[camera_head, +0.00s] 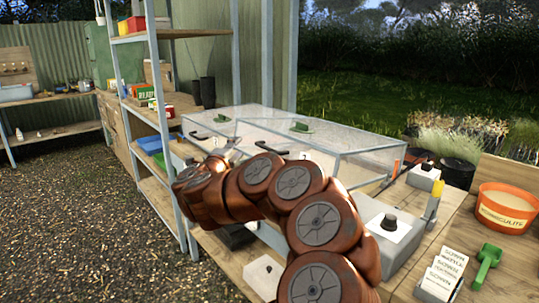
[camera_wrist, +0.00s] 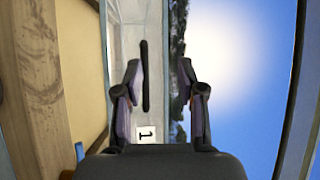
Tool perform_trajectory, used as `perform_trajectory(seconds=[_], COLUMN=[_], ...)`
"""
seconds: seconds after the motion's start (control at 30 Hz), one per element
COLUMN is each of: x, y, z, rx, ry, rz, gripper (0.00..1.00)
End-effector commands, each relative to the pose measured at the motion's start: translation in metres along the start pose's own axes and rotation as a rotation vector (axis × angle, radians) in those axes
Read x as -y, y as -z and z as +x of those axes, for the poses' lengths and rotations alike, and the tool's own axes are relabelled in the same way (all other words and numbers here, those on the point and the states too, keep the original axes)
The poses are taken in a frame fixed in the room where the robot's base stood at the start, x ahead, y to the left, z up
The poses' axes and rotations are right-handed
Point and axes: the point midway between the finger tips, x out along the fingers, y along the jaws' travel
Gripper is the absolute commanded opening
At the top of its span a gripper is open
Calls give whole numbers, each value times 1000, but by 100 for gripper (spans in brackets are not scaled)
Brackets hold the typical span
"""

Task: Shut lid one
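A clear box (camera_head: 375,160) with two glazed lids stands on the bench in the head view. One dark handle (camera_head: 198,138) shows at the left lid's front edge, another dark handle (camera_head: 267,147) further right. In the wrist view a card marked 1 (camera_wrist: 146,133) and a dark bar handle (camera_wrist: 144,75) sit on a pale glazed panel. My gripper (camera_wrist: 158,75) is open. The handle shows between its fingers, nearer the left one; contact cannot be told. In the head view my arm hides most of my gripper and the box front. How far lid one stands open is unclear.
A shelf rack (camera_head: 160,100) stands close on the left. Gravel floor (camera_head: 70,210) is clear there.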

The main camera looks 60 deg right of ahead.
Motion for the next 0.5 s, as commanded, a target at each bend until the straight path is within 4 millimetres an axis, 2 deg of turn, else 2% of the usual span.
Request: perform_trajectory(seconds=[0.03, 0.1, 0.2, 0.5], x=[-13, -21, -27, -27], y=[15, 33, 46, 54], z=[6, 12, 15, 32], rx=[-55, -117, -163, -183], ry=[-10, -13, -17, -16], rz=[9, 17, 22, 24], gripper=[39, 39, 39, 39])
